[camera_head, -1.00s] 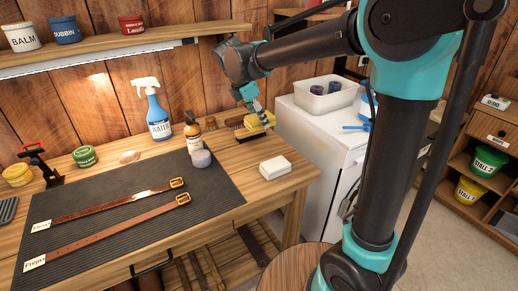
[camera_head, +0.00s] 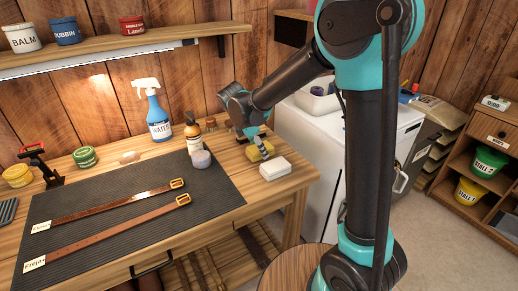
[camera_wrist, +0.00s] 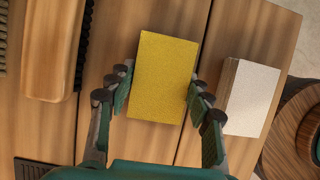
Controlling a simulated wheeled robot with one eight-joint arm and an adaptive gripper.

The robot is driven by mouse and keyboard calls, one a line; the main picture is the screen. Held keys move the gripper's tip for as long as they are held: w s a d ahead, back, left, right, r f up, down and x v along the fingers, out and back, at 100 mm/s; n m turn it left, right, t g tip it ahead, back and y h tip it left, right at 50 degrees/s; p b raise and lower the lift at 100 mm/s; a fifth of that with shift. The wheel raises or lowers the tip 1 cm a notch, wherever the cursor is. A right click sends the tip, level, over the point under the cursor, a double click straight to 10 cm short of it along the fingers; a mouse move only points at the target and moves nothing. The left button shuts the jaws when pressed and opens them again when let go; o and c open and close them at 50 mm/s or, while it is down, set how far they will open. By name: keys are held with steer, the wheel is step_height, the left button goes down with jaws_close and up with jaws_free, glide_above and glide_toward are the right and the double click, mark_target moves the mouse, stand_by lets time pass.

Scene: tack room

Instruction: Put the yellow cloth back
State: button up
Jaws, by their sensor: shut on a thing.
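The yellow cloth (camera_wrist: 165,77) is a flat rectangular block shape between my two fingers in the wrist view. My gripper (camera_wrist: 160,98) is shut on it, one finger at each long side. In the head view the cloth (camera_head: 254,154) is at the right part of the wooden workbench, just behind and left of a white block. My gripper (camera_head: 266,150) points down there and partly hides it. I cannot tell if the cloth touches the bench top.
The white block (camera_head: 275,168) lies close to the right; it also shows in the wrist view (camera_wrist: 250,97). A wooden brush (camera_wrist: 52,48) lies to the left. A brown bottle (camera_head: 193,135), a jar (camera_head: 201,159) and a mat with straps (camera_head: 110,215) are left of my gripper.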

steer(key=o, duration=1.1)
steer(key=shift+f, duration=0.1)
steer(key=v, duration=1.2)
